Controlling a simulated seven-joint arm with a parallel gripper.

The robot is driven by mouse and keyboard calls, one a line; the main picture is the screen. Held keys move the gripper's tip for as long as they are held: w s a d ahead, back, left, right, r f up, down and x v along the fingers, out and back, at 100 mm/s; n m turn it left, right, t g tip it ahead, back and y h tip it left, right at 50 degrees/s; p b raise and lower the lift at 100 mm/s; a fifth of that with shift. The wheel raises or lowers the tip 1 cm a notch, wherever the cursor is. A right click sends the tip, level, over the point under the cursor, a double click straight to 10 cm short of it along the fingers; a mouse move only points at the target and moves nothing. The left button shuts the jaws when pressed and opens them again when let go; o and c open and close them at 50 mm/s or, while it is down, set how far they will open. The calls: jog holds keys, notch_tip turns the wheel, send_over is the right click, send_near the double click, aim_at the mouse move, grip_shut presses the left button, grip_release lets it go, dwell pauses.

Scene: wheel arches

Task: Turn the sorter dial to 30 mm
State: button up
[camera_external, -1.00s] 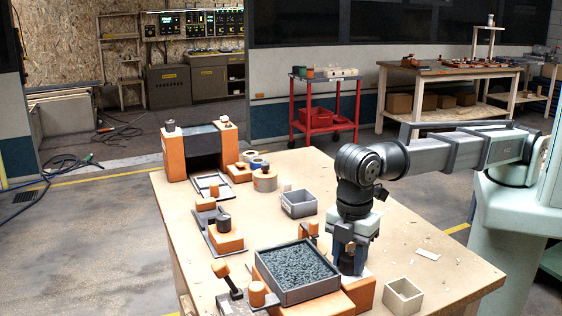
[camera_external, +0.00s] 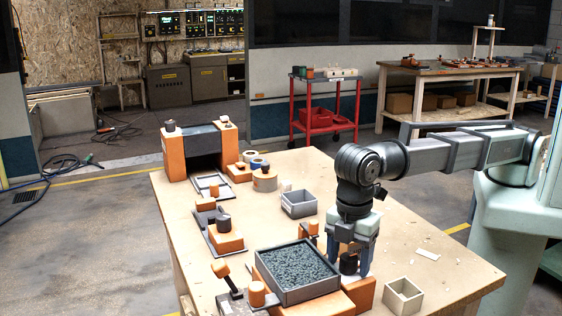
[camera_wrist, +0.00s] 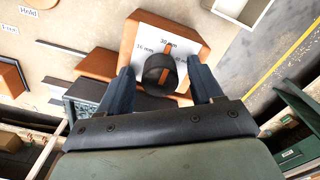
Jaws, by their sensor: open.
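The sorter dial (camera_wrist: 158,75) is a dark round knob with an orange pointer stripe, on a white scale plate on an orange block (camera_wrist: 124,63). In the wrist view the stripe points up to the "30 mm" label (camera_wrist: 168,42); "16 mm" is to its left and a partly hidden 42 mm label to its right. My gripper (camera_wrist: 163,82) is open, with one finger on each side of the dial and visible gaps between. In the external view my gripper (camera_external: 349,270) points down over the dial (camera_external: 349,263), whose scale cannot be read there.
A dark tray of grey granules (camera_external: 297,270) stands just left of my gripper. A small beige open box (camera_external: 403,296) is to the right, and a grey open bin (camera_external: 299,204) farther back. The table's right part is mostly clear.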

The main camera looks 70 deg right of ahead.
aim_at(349, 256)
notch_tip(349, 256, up, 14)
dwell(0.7)
jog(key=shift+f, duration=0.15)
dwell(0.4)
